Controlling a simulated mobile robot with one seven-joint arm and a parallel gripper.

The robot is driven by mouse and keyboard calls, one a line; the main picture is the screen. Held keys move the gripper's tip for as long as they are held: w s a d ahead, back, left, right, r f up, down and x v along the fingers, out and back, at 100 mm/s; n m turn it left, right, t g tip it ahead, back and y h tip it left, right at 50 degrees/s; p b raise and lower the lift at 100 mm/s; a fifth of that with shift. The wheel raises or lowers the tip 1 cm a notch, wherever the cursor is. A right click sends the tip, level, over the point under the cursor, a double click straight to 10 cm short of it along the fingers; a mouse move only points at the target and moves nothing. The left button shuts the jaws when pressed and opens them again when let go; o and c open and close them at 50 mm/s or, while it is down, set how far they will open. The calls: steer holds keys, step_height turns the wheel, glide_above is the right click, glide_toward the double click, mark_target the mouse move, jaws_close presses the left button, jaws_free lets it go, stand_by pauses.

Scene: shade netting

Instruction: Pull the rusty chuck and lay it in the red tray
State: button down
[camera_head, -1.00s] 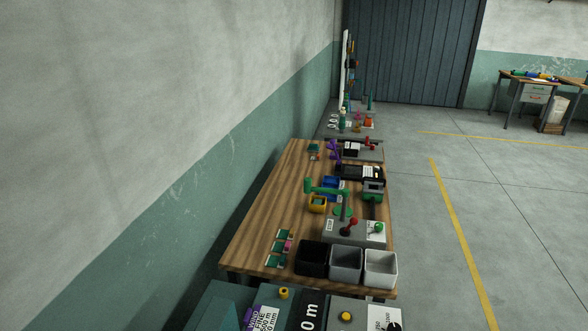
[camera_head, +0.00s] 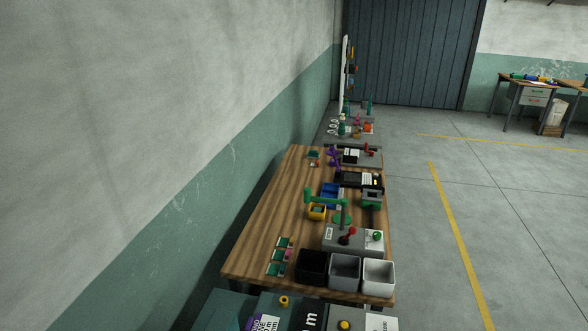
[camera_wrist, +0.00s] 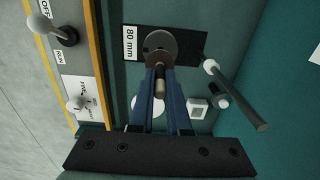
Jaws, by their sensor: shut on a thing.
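My gripper (camera_wrist: 160,72) shows in the wrist view with two blue fingers. It is shut on the rusty chuck (camera_wrist: 160,46), a round, brownish-grey disc just beyond the fingertips. A short tan rod (camera_wrist: 159,88) shows between the fingers; I cannot tell whether it belongs to the chuck. The chuck is over a dark patch on a green panel, beside an "80 mm" label (camera_wrist: 131,42); I cannot tell whether it is free of the panel. My gripper is not in the head view. I cannot make out the red tray in either view.
In the wrist view a dark rod (camera_wrist: 236,95) stands out to the right, and a grey-knobbed lever (camera_wrist: 65,31) stands at the left. In the head view a wooden bench (camera_head: 262,225) runs along the wall, with black, grey and white bins (camera_head: 379,278) at its near end. Floor to the right is clear.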

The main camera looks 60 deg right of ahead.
steer(key=shift+r, duration=0.1)
stand_by(0.4)
step_height(320, 180, up, 4)
steer(key=p, duration=0.4)
steer(key=shift+w+f, duration=0.1)
steer(key=shift+f, duration=0.1)
